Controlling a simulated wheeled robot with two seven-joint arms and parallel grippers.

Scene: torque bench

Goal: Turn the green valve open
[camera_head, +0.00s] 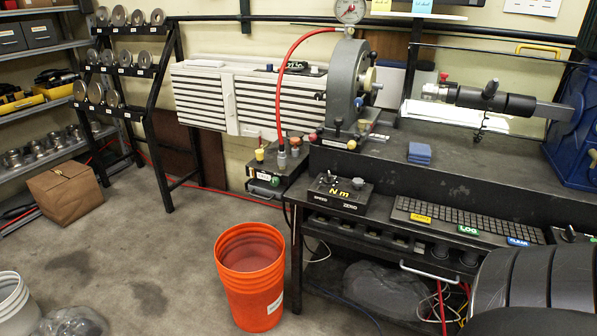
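The grey test machine (346,82) stands on the dark bench, with a round dial gauge (350,11) on top. Small coloured knobs sit around its base, among them a red-brown one (312,138); they are too small to tell which are valves. A red hose (284,75) arches from the machine's top down to fittings (281,160) on a low black box at its left. Neither of my grippers is in view.
A cardboard box (64,193) is at left.

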